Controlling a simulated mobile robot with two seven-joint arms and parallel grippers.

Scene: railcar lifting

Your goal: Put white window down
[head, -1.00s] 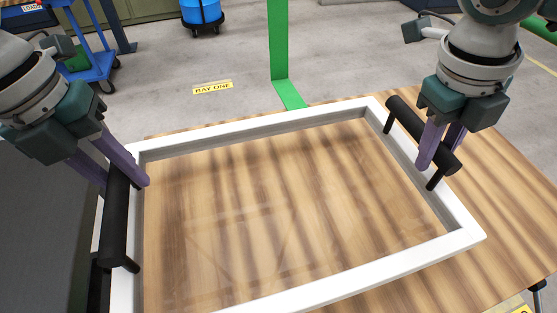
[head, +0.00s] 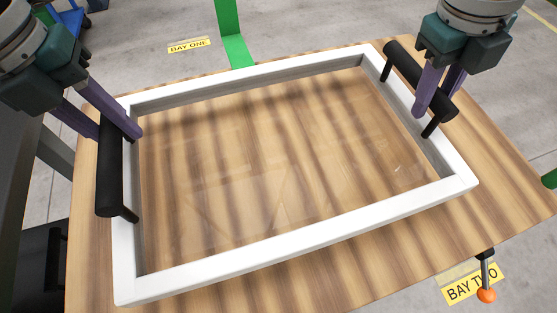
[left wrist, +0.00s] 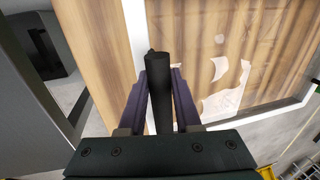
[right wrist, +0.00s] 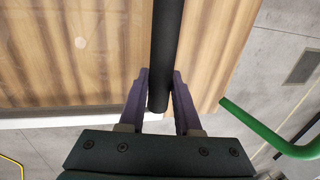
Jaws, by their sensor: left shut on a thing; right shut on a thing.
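The white window (head: 300,237), a white frame around a clear pane, lies roughly level over the wooden table (head: 500,190). I cannot tell whether it touches the tabletop. My left gripper (head: 119,133) is shut on the black left handle (head: 108,185); the handle also sits between the purple fingers in the left wrist view (left wrist: 160,75). My right gripper (head: 436,105) is shut on the black right handle (head: 401,61), which also shows between the fingers in the right wrist view (right wrist: 167,40). The fingers hide parts of both handles.
Bare tabletop shows on all sides of the window in the head view. A green upright (head: 229,25) stands behind the table. A lever with an orange knob (head: 486,295) is at the front right edge, near a yellow BAY TWO floor label (head: 470,287).

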